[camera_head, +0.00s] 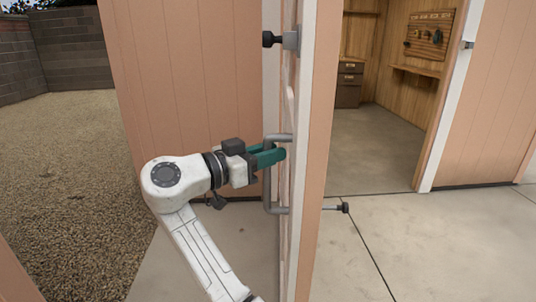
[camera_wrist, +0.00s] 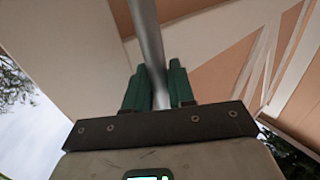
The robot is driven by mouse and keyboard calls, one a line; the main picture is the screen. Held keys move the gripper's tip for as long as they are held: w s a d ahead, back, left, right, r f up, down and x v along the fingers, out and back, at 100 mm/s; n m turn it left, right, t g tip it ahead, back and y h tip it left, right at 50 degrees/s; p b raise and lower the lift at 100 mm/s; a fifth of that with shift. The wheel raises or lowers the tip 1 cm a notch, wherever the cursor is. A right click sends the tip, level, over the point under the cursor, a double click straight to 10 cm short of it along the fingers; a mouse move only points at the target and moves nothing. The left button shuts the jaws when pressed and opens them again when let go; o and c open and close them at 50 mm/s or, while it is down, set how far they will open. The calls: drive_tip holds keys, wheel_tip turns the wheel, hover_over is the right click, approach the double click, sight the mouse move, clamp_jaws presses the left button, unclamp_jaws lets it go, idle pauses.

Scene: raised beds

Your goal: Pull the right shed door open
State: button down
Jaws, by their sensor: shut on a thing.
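The shed door (camera_head: 318,150) stands swung out and shows nearly edge-on in the head view, with pink cladding and white trim. A grey bar handle (camera_head: 267,192) is fixed upright on its left-hand face. My gripper (camera_head: 276,155) reaches in from the left, its green fingers shut around the upper part of the handle. In the wrist view the handle (camera_wrist: 150,45) runs down between the two green fingers (camera_wrist: 158,80). The far side of the grip is hidden.
The doorway right of the door is open onto a concrete floor (camera_head: 375,145), with a drawer unit (camera_head: 349,84) and pegboard (camera_head: 429,35) inside. A pink panel (camera_head: 185,80) stands behind my arm. Gravel (camera_head: 70,150) lies left. A dark-tipped rod (camera_head: 343,208) projects from the door's right side.

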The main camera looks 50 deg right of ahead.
drive_tip(key=shift+a, duration=0.2)
drive_tip(key=c, duration=1.2)
unclamp_jaws()
drive_tip(key=shift+a, duration=0.1)
drive_tip(key=shift+o, duration=0.5)
drive_tip(key=v, duration=1)
drive_tip(key=shift+a, duration=0.25)
drive_tip(key=shift+w, duration=0.1)
